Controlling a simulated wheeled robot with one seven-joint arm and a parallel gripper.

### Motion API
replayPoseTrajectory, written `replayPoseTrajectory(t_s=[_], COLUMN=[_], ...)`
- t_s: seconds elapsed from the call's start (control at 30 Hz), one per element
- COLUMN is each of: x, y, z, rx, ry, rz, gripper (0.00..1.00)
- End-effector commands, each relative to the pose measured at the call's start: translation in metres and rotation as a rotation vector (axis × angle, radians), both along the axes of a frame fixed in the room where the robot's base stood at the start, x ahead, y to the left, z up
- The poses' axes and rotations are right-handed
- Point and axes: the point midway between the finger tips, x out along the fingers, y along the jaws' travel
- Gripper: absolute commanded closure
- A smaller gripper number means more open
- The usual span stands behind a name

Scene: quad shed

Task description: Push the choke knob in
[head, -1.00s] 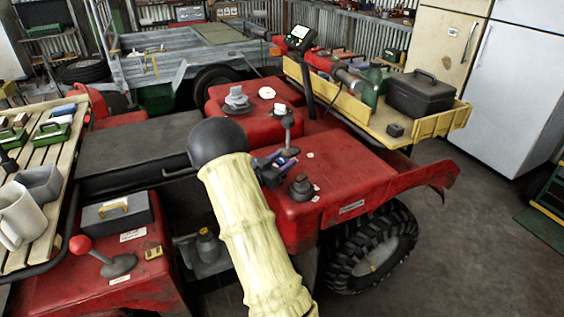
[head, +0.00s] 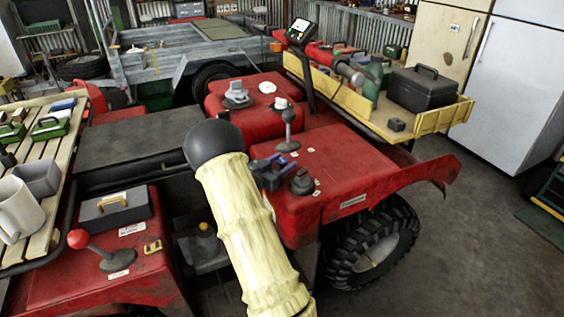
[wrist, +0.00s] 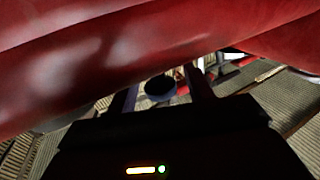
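The choke knob cannot be picked out for sure. In the wrist view a dark round knob-like thing (wrist: 160,88) shows between the fingers of my gripper (wrist: 162,92), which stand apart with a gap around it. Contact cannot be judged. A red body panel (wrist: 90,75) fills the top of that view, very close. A black knob (head: 303,181) and a grey ball-topped lever (head: 288,125) stand on the quad's red top.
A red-ball lever (head: 79,239) and a grey box (head: 117,210) are on the near left red panel. A slatted rack (head: 45,165) with a mug is at left. A yellow tray (head: 400,125) holds a black case (head: 422,90). Open floor lies at right.

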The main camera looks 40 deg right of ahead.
Motion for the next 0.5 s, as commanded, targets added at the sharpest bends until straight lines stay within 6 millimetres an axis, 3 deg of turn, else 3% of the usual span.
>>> replayPoseTrajectory(t_s=[0.33, 0.5], x=[0.0, -0.002], y=[0.003, 0.021], z=[0.003, 0.002], rx=[-0.004, -0.004], ry=[-0.004, -0.003], rz=[0.0, 0.003], gripper=[0.49, 0.49])
